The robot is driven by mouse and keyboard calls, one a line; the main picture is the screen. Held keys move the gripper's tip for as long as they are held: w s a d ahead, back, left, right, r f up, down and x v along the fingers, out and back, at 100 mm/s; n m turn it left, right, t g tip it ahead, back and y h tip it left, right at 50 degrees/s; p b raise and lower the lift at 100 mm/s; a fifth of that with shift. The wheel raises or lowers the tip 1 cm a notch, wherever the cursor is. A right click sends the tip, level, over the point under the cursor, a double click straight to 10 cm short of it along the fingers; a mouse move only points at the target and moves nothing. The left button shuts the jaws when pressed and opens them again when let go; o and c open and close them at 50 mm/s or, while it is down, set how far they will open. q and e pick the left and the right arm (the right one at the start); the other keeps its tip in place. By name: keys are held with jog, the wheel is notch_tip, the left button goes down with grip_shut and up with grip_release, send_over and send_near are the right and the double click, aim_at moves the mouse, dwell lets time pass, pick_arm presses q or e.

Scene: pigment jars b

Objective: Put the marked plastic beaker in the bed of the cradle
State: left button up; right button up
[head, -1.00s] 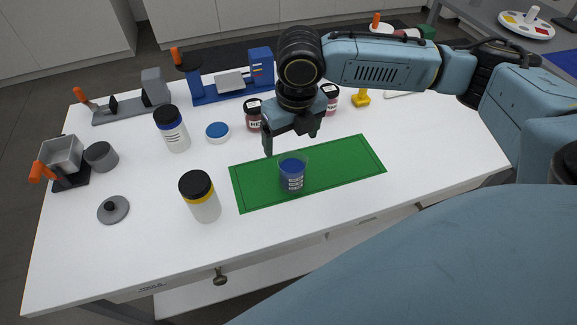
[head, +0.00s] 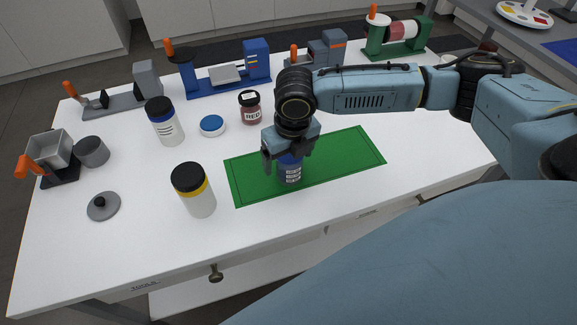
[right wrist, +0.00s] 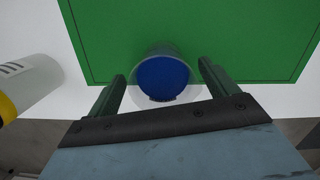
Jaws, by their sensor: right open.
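The marked plastic beaker (head: 290,173) is clear with blue contents and white marks, and stands upright on the green mat (head: 345,160). My right gripper (head: 284,163) is open and points down over it, hiding its upper part in the head view. In the right wrist view the beaker (right wrist: 163,78) lies between the two open fingers, with gaps at both sides. Cradle-like fixtures stand at the back: a blue one (head: 215,84) with a grey block, a grey one (head: 115,104), and a green one (head: 400,47) holding a jar. My left gripper is out of view.
A yellow-banded jar (head: 196,190) stands left of the mat. A blue-banded jar (head: 164,121), a blue-white lid (head: 212,125) and a red-labelled jar (head: 250,106) stand behind. A grey lid (head: 103,205) lies at front left. The mat's right part is clear.

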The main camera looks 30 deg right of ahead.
jog(key=shift+d, duration=0.15)
jog(key=c, duration=0.4)
jog(key=shift+r, duration=0.1)
jog(key=c, duration=0.9)
